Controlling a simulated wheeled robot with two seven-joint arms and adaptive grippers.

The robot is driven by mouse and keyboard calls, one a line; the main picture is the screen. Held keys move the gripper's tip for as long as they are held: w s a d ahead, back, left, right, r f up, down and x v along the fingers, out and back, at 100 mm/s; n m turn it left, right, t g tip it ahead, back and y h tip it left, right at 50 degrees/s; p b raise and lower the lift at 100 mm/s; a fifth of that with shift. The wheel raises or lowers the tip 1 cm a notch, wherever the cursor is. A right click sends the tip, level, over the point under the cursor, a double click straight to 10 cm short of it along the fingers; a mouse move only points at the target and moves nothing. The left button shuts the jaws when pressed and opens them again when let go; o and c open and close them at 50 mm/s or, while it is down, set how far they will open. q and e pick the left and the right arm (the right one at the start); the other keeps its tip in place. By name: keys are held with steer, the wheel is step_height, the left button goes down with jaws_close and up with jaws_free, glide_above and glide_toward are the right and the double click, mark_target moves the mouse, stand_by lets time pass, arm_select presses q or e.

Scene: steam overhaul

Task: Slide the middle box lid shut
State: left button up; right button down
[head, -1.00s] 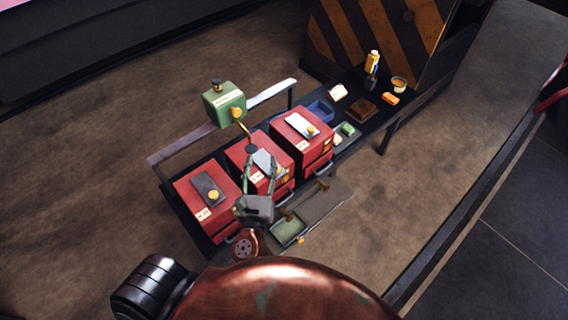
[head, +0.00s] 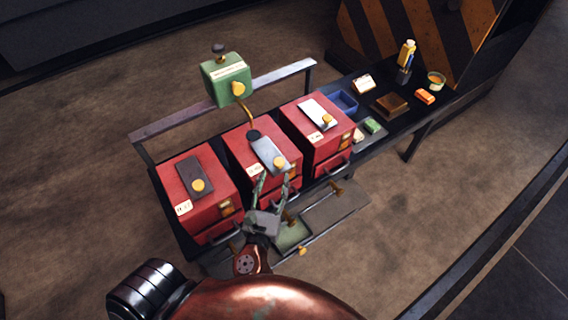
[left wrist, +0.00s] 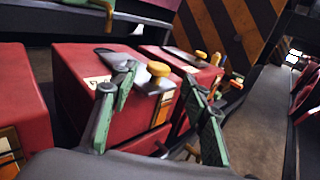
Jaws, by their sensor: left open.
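The middle red box (head: 240,157) stands between two similar red boxes. Its grey lid (head: 264,149) is a flat plate with a yellow knob (head: 281,163) at its front end. A dark round opening (head: 253,135) shows at the lid's back end, so the top is not fully covered. My left gripper (head: 271,181) is open and empty at the front of this box, short of the knob. In the left wrist view its fingers (left wrist: 160,88) are spread, with the knob (left wrist: 158,69) beyond and between them, apparently untouched. My right gripper is out of view.
A green tank (head: 226,80) with a curved pipe stands behind the middle box. The left box (head: 193,205) and right box (head: 318,146) flank it closely. A green tray (head: 292,235) lies in front. Small items and a blue bin (head: 344,101) sit at the right.

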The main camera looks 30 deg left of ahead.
mark_target(278, 166)
arm_select(q)
steer(key=shift+f+b+x, duration=0.1)
steer(key=shift+b+x, duration=0.1)
steer(key=shift+x, duration=1.75)
steer(key=shift+f+b+x, duration=0.15)
steer(key=shift+b+x, duration=0.05)
steer(key=shift+x, duration=1.8)
jaws_close()
